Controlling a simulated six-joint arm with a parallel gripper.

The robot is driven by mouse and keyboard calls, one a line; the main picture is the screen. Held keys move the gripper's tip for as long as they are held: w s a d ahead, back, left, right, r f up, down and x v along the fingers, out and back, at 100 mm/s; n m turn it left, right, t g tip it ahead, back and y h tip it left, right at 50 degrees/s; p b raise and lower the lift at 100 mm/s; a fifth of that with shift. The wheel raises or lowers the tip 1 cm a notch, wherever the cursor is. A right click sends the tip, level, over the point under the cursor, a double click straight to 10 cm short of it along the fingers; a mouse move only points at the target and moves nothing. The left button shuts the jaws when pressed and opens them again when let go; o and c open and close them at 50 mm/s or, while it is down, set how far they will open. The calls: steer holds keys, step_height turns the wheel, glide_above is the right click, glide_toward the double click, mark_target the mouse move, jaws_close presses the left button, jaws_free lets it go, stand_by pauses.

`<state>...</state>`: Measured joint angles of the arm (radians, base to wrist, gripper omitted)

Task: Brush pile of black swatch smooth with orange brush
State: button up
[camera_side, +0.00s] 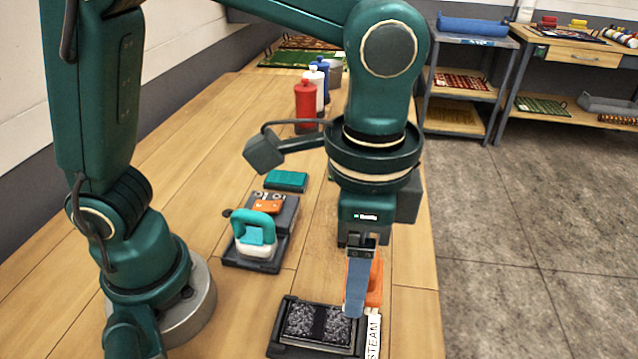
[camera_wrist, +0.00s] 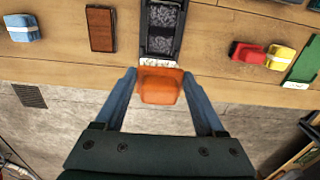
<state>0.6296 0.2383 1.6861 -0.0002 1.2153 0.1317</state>
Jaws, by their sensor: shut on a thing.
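The orange brush (camera_side: 376,284) is held upright between the fingers of my gripper (camera_side: 357,300). In the wrist view the brush (camera_wrist: 161,87) sits between two blue-grey fingers. The black swatch (camera_side: 302,324) lies in a dark tray (camera_side: 284,350) at the bottom of the side view. It shows as two speckled, rough-looking patches with a plain dark band between them. The swatch also shows at the top of the wrist view (camera_wrist: 163,17). The brush is beside the tray's white-labelled end, not over the patches. Its lower end is partly hidden, so I cannot tell whether it touches anything.
A white label reading STEAM (camera_side: 373,337) is at the tray's right edge. A teal-handled iron (camera_side: 254,240) stands on a dark base, with a green block (camera_side: 286,180) and bottles (camera_side: 305,103) behind. Red (camera_wrist: 248,52) and yellow (camera_wrist: 280,57) items sit right of the tray in the wrist view.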

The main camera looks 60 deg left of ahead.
steer(key=shift+s+d+f, duration=0.15)
steer(key=shift+s+d, duration=0.1)
steer(key=shift+f, duration=3.8)
steer(key=shift+s+a+f, duration=0.1)
steer(key=shift+s+a, duration=0.1)
steer(key=shift+a, duration=0.05)
steer(key=shift+c, duration=0.7)
steer(key=shift+s+a, duration=2.6)
steer(key=shift+a, duration=0.05)
steer(key=shift+w+d+f, duration=0.1)
steer(key=shift+w+d, duration=2.1)
steer(key=shift+d, duration=0.05)
steer(key=shift+w+d+r, duration=0.2)
steer(key=shift+w+d, duration=0.5)
steer(key=shift+w, duration=0.05)
steer(key=shift+s+r, duration=0.1)
steer(key=shift+r, duration=3.85)
